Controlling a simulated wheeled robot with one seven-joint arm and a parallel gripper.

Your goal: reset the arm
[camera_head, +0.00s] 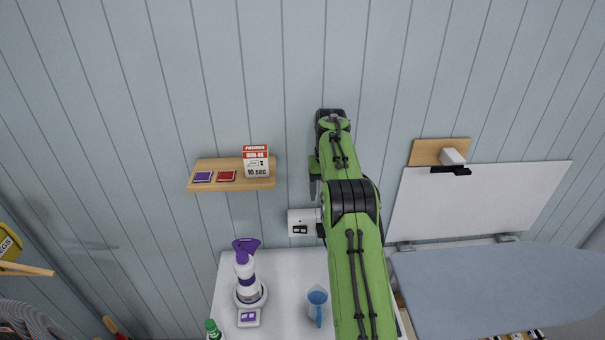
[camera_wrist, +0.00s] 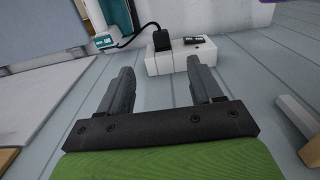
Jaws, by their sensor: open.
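My green arm rises through the middle of the head view, in front of the panelled wall. My gripper (camera_wrist: 160,85) shows in the wrist view with its two dark fingers apart and nothing between them. The fingers point toward a white outlet box (camera_wrist: 182,56) with a black plug and cable. The outlet box also shows in the head view (camera_head: 302,222), just left of my arm.
A wooden shelf (camera_head: 232,184) with a timer sign (camera_head: 256,161) is left of my arm. An ironing board (camera_head: 490,288) and white panel (camera_head: 470,202) are at right.

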